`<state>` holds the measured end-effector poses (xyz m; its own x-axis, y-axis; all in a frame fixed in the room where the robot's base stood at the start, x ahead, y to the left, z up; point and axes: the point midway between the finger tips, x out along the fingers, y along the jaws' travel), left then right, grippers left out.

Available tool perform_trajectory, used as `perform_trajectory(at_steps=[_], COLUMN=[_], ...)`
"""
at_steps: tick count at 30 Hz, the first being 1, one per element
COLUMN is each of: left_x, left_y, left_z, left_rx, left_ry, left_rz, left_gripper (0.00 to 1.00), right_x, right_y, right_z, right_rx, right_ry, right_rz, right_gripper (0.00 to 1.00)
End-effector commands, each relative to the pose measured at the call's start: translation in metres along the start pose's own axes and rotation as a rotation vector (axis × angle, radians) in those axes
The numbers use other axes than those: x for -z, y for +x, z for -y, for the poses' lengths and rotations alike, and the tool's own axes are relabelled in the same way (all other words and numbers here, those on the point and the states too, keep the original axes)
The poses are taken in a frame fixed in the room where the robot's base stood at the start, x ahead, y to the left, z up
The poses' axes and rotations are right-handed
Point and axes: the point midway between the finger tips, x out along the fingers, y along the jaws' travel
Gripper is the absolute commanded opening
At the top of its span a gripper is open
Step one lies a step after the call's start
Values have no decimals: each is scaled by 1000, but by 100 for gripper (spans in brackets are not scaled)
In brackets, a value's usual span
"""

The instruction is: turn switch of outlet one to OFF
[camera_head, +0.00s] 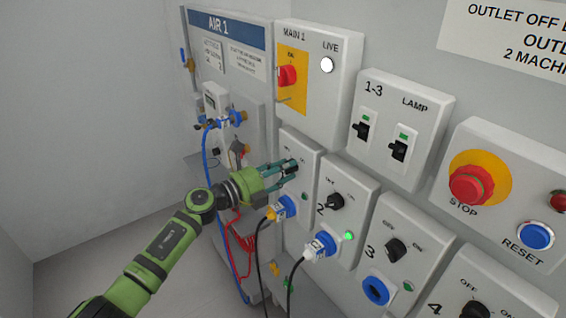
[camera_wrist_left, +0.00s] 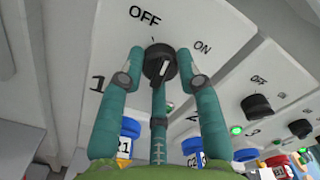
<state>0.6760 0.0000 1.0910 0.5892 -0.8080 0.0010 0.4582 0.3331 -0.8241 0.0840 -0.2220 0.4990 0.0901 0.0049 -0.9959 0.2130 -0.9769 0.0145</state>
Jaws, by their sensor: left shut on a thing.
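The switch of outlet one is a black knob (camera_wrist_left: 160,64) with a white line, under the printed words OFF and ON in the left wrist view. I cannot tell surely which word the line points to. My left gripper (camera_wrist_left: 160,72) has its teal fingers around the knob, shut on it. In the head view my left gripper (camera_head: 291,170) reaches the outlet one panel (camera_head: 301,146) and largely hides the knob. A small dark green lamp (camera_head: 305,196) is on that panel.
Outlet two's knob (camera_head: 335,202) is close on the right, with a lit green lamp (camera_head: 349,236) and a plug (camera_head: 321,245). Outlet three's knob (camera_head: 396,250) stands further right. Cables and hoses (camera_head: 240,245) hang below. MAIN 1's panel (camera_head: 318,50) is above.

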Motion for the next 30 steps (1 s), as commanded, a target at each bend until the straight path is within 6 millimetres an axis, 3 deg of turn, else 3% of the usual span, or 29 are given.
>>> perform_trajectory(at_steps=[15, 30], left_x=[4, 6], left_y=[0, 0], left_z=[0, 0], left_rx=[-5, -4], left_ry=[-442, -615], left_rz=[-11, -12], left_gripper=[2, 2], right_x=[4, 5], right_y=[-33, -42], right_z=[-2, -3], right_rx=[-2, -3], right_ry=[-1, 0], right_rz=[-1, -1], right_gripper=[40, 40])
